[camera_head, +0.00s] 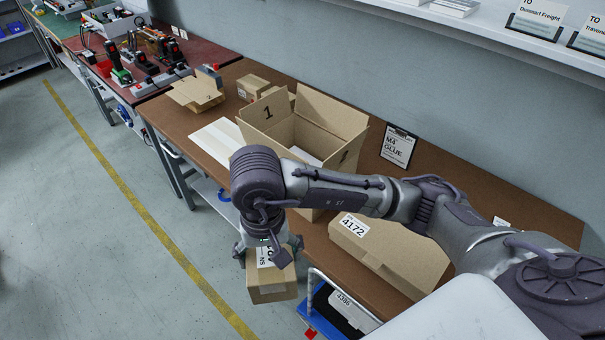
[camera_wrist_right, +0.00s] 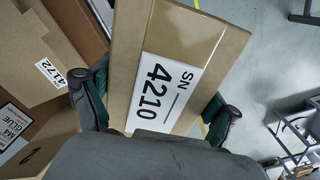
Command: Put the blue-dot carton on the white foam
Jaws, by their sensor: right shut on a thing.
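My right gripper (camera_head: 268,248) is shut on a small brown carton (camera_head: 271,292), which hangs in front of the table's near edge, above the floor. In the right wrist view this carton (camera_wrist_right: 190,40) sits between the two fingers and bears a white label reading SN 4210. No blue dot shows on its visible faces. A flat white sheet (camera_head: 217,139), perhaps the foam, lies on the table left of the open box. Some white also shows inside the open box (camera_head: 303,133), but I cannot tell what it is. My left gripper is not in view.
A closed carton labelled 4172 (camera_head: 390,252) lies on the brown table (camera_head: 480,212), right of the open box. A blue cart (camera_head: 322,321) stands below the edge.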

